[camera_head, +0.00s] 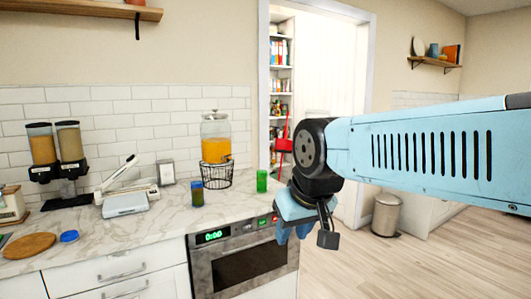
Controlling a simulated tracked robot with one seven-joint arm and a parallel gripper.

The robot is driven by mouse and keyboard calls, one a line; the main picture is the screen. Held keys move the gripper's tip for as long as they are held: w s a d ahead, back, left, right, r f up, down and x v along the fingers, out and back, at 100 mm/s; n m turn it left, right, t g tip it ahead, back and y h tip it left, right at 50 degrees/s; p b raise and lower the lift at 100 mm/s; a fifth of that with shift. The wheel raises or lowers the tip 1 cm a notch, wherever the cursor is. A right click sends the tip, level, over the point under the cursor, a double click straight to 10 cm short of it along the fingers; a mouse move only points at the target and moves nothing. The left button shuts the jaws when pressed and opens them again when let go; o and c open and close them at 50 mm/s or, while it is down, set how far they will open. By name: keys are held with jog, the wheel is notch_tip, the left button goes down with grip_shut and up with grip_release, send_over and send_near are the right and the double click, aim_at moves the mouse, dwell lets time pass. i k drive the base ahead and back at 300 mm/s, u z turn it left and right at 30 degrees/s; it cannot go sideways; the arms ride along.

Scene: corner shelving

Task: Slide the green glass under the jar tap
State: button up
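The green glass (262,181) stands upright on the marble counter, right of the drink jar. The glass jar (215,148) holds orange liquid and sits on a black wire stand (218,177). Its small dark tap (227,158) is at the lower right front of the jar. The green glass is to the right of the tap, apart from the stand. My gripper (304,234) hangs in front of the counter's right end, lower right of the green glass in the picture and apart from it. Its finger gap is not clear from this angle.
A blue glass (197,193) stands just left of the stand. A slicer-like white appliance (125,202), cereal dispensers (57,155), a napkin holder (165,172) and a wooden board (29,245) are further left. An oven (245,260) is below. Counter between stand and green glass looks clear.

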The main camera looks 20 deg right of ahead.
aim_at(261, 175)
jog(key=z, duration=0.5)
jog(key=i, duration=1.8)
jog(key=u, duration=0.2)
